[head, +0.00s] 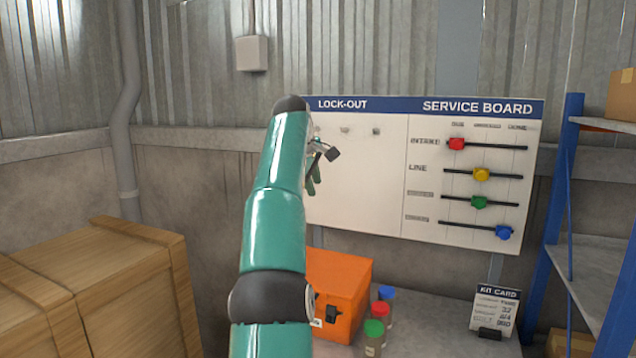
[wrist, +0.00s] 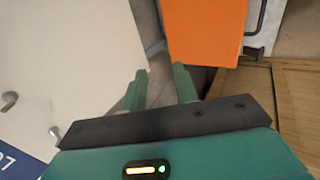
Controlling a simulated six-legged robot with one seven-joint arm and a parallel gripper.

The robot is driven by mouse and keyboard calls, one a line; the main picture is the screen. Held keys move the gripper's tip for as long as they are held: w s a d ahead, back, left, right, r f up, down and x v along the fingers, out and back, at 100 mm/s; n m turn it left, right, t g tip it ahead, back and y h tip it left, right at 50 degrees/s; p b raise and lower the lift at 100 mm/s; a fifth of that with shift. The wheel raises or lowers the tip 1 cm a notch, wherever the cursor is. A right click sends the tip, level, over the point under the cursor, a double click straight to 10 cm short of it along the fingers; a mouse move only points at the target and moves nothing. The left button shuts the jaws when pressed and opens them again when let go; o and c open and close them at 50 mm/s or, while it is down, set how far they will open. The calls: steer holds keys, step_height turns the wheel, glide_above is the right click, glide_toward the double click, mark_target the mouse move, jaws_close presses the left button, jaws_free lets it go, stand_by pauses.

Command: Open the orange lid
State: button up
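The orange lid (head: 338,270) tops an orange box (head: 351,315) on the grey bench, partly hidden behind my arm. The lid looks closed, with a dark latch (head: 331,314) on the front. In the wrist view a plain orange face (wrist: 203,30) fills the top, beyond my fingers; I cannot tell whether it is the lid or a side. My gripper (wrist: 161,80) is open and empty, its two green fingers apart. In the head view my gripper (head: 314,172) is in front of the service board, above the box and clear of it.
The service board (head: 362,210) stands behind, with hooks and coloured sliders. Jars with blue, red and green caps (head: 375,327) stand right of the box. A kit card (head: 495,308) is farther right. Wooden crates (head: 110,285) are left and a blue-framed shelf (head: 562,190) right.

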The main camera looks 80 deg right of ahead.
steer(key=shift+w+f, duration=0.15)
steer(key=shift+w, duration=0.2)
stand_by(0.4)
